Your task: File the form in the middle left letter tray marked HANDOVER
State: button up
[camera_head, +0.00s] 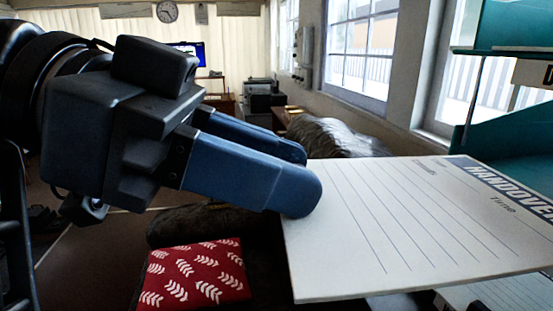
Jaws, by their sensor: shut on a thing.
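The form (400,225) is a flat white board with ruled lines and a dark blue band lettered HANDOVER at its far right end. My gripper (305,180) is at the left edge of the form, its blue fingers shut on that edge and holding it roughly level. Teal letter trays (505,120) stand at the right edge of the view, cut off by the frame. A partial label shows on the upper tray. The form's right end is close to the trays; I cannot tell whether it is inside one. The middle left tray's HANDOVER mark cannot be made out.
Another lined white sheet (505,292) shows below the form at the lower right. A red patterned cushion (195,275) lies on a dark seat below my gripper. Windows (365,45) and a wall are behind. Open floor shows at the lower left.

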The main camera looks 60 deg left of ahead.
aim_at(505, 177)
jog(key=w+d+b, duration=0.1)
jog(key=w+d, duration=0.1)
jog(key=w, duration=0.4)
jog(key=w+d+f+b, duration=0.1)
jog(key=w+d, duration=0.1)
jog(key=w, duration=0.5)
jog(key=w+d+f, duration=0.1)
jog(key=w+d, duration=0.2)
jog(key=w, duration=0.4)
jog(key=shift+w+f+b, duration=0.1)
jog(key=shift+b, duration=0.3)
jog(key=shift+x, duration=0.85)
jog(key=shift+a+f, duration=0.1)
jog(key=shift+f+b, duration=0.5)
jog(key=o, duration=1.1)
jog(key=p+v, duration=0.2)
jog(key=v, duration=0.5)
jog(key=shift+r, duration=0.2)
jog(key=shift+s+a, duration=0.1)
jog(key=shift+s, duration=0.25)
